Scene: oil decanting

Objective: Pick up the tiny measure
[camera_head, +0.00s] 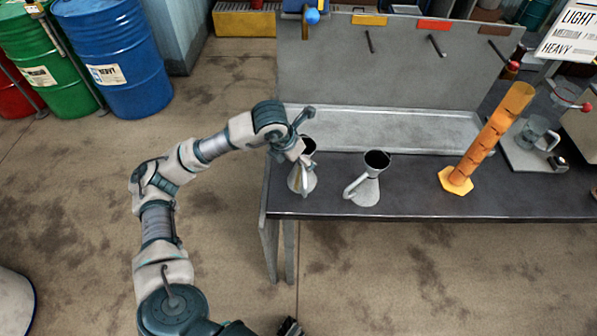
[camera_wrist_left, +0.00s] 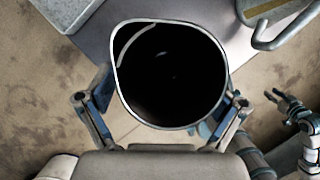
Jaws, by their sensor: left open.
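A small grey metal measure (camera_head: 304,184) with a flared mouth stands at the left end of the dark table. My left gripper (camera_head: 297,172) is at this measure and partly covers it. In the left wrist view the round dark mouth of the measure (camera_wrist_left: 170,75) lies between the two spread fingers of my left gripper (camera_wrist_left: 163,112). The fingers are open, and I cannot tell whether they touch it. My right gripper (camera_wrist_left: 288,104) shows small at the right of the wrist view, its prongs apart and empty.
A second grey measure (camera_head: 369,188) with a handle stands close to the right. An orange graduated cylinder (camera_head: 490,138) leans farther right, near a glass jug (camera_head: 535,134). A metal tray (camera_head: 390,128) and upright panel (camera_head: 390,65) run behind. Drums (camera_head: 110,55) stand far left.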

